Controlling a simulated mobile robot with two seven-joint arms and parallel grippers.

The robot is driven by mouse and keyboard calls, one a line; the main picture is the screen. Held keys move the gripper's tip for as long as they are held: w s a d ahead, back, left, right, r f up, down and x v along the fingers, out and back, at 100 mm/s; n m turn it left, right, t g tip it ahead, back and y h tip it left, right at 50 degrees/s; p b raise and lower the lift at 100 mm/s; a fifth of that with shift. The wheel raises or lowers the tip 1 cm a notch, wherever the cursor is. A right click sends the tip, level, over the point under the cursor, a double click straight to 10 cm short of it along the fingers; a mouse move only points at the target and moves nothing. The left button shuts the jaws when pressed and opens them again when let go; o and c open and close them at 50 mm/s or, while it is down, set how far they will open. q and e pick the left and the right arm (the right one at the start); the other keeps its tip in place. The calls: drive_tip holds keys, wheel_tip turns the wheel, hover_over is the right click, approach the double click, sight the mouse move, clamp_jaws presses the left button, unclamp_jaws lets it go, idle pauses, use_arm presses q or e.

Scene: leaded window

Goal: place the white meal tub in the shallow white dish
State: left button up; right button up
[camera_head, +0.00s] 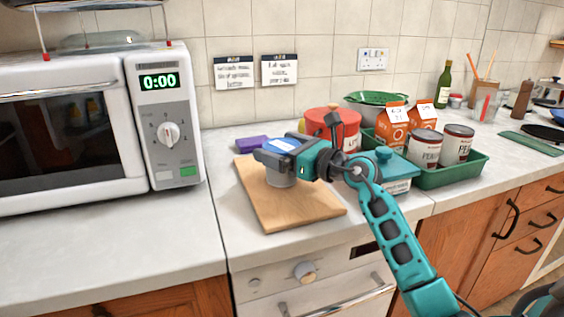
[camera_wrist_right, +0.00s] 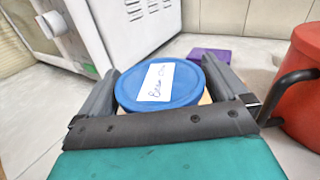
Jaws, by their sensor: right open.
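The meal tub has a round blue lid with a white handwritten label. In the head view its pale body (camera_head: 281,180) shows below my right gripper (camera_head: 275,157), on the wooden board. In the right wrist view the tub's lid (camera_wrist_right: 160,88) lies between the two fingers of the right gripper (camera_wrist_right: 160,68). The fingers are apart, one on each side of the tub; whether they touch it I cannot tell. I cannot make out a shallow white dish in either view. My left gripper is not in view.
The wooden board (camera_head: 290,212) has bare room in front. A white microwave (camera_head: 165,140) stands left. A purple block (camera_head: 252,143) and a red pot (camera_head: 345,125) are behind. A green tray (camera_head: 450,178) with cans and cartons is right. Counter is clear before the microwave.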

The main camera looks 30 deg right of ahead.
drive_tip(key=shift+c, duration=0.2)
drive_tip(key=c, duration=0.9)
drive_tip(key=shift+r, duration=0.15)
drive_tip(key=shift+c, duration=1.2)
